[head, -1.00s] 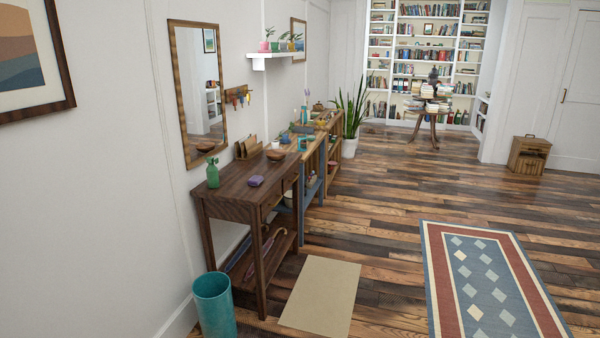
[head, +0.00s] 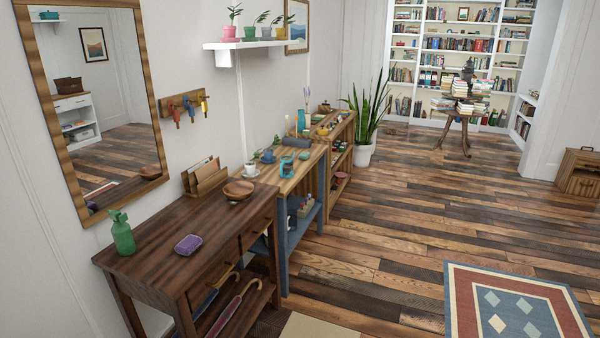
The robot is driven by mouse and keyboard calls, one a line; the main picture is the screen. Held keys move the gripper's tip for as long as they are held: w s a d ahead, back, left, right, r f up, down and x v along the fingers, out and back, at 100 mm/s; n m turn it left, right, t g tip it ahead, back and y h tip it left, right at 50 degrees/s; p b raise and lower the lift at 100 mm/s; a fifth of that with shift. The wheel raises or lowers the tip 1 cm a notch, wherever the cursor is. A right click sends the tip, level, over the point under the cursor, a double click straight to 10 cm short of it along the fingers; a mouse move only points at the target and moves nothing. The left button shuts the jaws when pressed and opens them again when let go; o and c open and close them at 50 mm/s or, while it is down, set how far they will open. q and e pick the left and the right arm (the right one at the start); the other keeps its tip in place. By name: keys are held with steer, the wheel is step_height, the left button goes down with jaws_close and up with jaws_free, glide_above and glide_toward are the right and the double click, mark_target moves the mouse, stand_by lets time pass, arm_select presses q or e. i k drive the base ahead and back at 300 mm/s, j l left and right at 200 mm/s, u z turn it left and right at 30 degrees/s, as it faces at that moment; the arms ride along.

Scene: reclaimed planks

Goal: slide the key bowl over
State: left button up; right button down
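The key bowl looks to be the shallow brown wooden bowl (head: 238,190) on the dark wooden console table (head: 150,247). It stands toward the table's far end, in front of the wooden letter holder (head: 204,177). I cannot tell whether anything lies in it. Neither of my grippers shows in the head view.
A white cup (head: 251,170) stands just beyond the bowl, on the adjoining lighter table (head: 305,163). Open plank floor (head: 380,240) lies to the right, with a patterned rug (head: 515,305).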

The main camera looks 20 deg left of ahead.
mark_target(239, 190)
steer(key=i+u, duration=0.1)
steer(key=i, duration=0.55)
steer(key=i+u, duration=0.15)
steer(key=i, duration=0.5)
steer(key=i+l+u, duration=0.1)
steer(key=i, duration=0.55)
steer(key=l, duration=0.1)
